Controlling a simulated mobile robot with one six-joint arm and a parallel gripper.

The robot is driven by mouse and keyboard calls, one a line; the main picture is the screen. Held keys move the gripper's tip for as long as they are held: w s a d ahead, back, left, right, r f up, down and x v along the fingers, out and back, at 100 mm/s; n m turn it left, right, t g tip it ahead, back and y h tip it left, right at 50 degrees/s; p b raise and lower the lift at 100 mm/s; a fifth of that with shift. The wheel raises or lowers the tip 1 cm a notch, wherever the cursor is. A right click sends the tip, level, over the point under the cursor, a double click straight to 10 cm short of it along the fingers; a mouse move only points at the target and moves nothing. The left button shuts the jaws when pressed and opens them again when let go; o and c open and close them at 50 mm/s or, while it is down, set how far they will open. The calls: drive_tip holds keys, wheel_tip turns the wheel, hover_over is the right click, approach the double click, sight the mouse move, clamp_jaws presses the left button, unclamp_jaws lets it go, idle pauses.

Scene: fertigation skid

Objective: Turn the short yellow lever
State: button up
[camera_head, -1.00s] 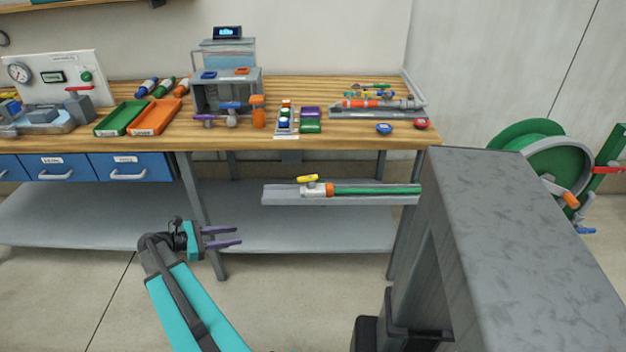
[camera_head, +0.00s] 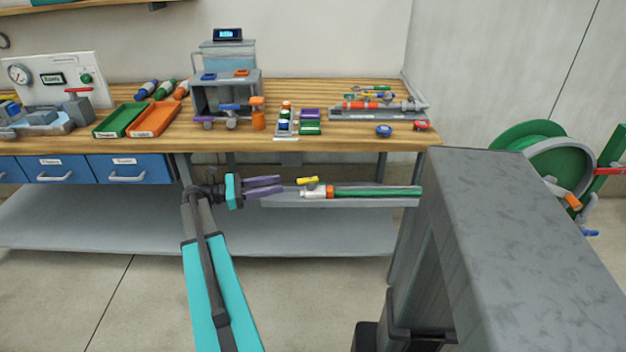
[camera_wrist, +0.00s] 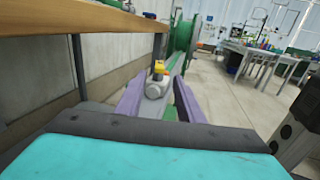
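The short yellow lever (camera_head: 308,181) sits on top of a white valve body (camera_head: 313,192) on a pipe with an orange collar and a green length. The pipe lies along a grey tray (camera_head: 390,202) below the bench top. My gripper (camera_head: 283,186) has purple fingers that point right toward the valve; they are apart from each other and empty, short of the lever. In the wrist view the yellow lever (camera_wrist: 158,67) and the pale valve end show ahead, between the open fingers (camera_wrist: 160,100).
The wooden bench top (camera_head: 350,141) overhangs the tray from behind. Blue drawers (camera_head: 125,168) are at left, with a grey lower shelf (camera_head: 150,222) beneath. A green hose reel (camera_head: 550,160) stands at right. Open floor lies in front.

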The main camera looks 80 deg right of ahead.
sight(313, 179)
drive_tip(key=shift+x, duration=6.85)
drive_tip(key=shift+c, duration=0.2)
clamp_jaws()
drive_tip(key=shift+d+m+g+y+p, duration=0.1)
drive_tip(key=shift+m+g+y+p, duration=0.3)
drive_tip(key=shift+m+y+p, duration=1.1)
drive_tip(key=shift+y+p, duration=0.3)
drive_tip(key=shift+y, duration=0.5)
